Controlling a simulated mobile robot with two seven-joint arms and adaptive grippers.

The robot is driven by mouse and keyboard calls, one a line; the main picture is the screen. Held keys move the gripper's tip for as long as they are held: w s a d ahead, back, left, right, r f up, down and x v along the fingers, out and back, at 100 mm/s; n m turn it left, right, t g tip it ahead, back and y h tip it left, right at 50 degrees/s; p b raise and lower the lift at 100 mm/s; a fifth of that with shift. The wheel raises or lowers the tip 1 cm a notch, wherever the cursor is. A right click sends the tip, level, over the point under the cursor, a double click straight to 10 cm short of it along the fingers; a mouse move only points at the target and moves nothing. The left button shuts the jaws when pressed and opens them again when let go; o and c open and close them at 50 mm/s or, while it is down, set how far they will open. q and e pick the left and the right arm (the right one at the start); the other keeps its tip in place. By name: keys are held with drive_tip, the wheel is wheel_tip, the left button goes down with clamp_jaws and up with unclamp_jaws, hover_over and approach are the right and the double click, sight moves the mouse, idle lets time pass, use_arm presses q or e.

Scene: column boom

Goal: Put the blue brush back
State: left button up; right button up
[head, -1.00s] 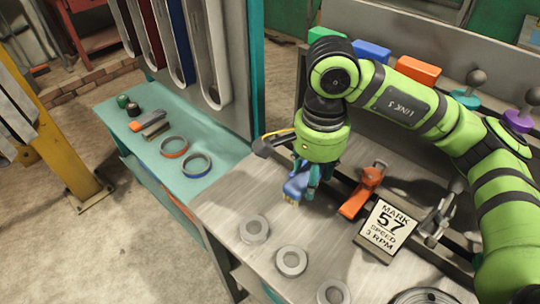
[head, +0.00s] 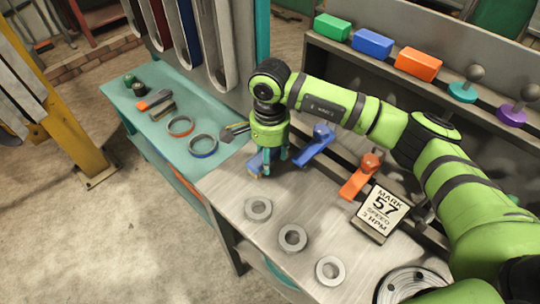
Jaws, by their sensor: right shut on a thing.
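The blue brush (head: 256,164) is in my right gripper (head: 269,165), which points down and is shut on it. Only part of the brush shows; the fingers cover the rest. The gripper is low over the left edge of the grey metal bench (head: 225,197), close to the teal side bench; I cannot tell whether the brush touches the surface. A blue lever-like piece (head: 316,145) and an orange one (head: 361,174) stand on the bench right of the gripper. My left gripper is not in view.
The teal bench (head: 200,177) holds an orange ring (head: 181,126), a blue ring (head: 204,146), an orange-and-grey tool (head: 153,100) and dark knobs. Several grey rings lie along the front of the metal bench. Coloured blocks line the back ledge.

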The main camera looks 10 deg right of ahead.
drive_tip(key=shift+f, duration=1.15)
drive_tip(key=o, duration=1.1)
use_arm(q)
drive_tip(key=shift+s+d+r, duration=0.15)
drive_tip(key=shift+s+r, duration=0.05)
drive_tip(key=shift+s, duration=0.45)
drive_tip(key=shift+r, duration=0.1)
